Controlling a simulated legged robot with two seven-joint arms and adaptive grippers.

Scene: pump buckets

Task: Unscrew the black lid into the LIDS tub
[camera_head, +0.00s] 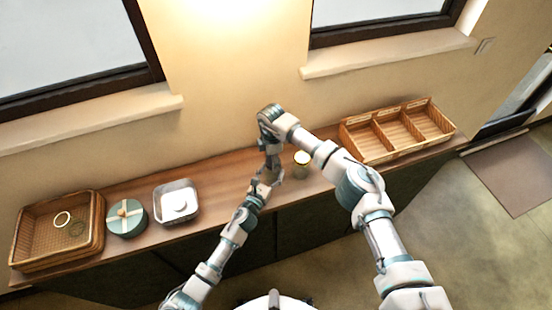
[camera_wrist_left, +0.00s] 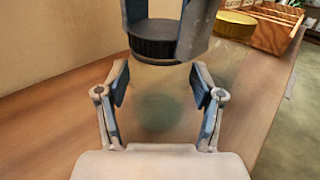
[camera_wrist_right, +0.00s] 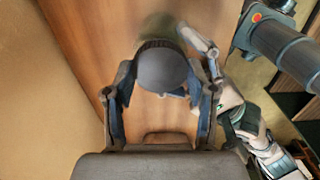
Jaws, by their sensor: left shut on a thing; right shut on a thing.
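The black lid (camera_wrist_left: 165,40) has a ridged side and sits at the top of a clear, greenish jar (camera_wrist_left: 158,108) in the left wrist view. My left gripper (camera_wrist_left: 160,92) is shut on the jar's body. My right gripper (camera_wrist_right: 160,92) comes from above and is shut on the lid, whose round dark top (camera_wrist_right: 162,68) shows in the right wrist view. I cannot tell whether lid and jar touch. In the head view the arms mostly hide both. A pale metal tub (camera_head: 176,218) with a white round piece inside stands left on the counter; no LIDS label is readable.
A gold-lidded jar (camera_head: 302,158) stands close to the right of my grippers. A round green box (camera_head: 126,228) and a wicker basket (camera_head: 97,235) with rings are at far left. Counter between tub and grippers is clear.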

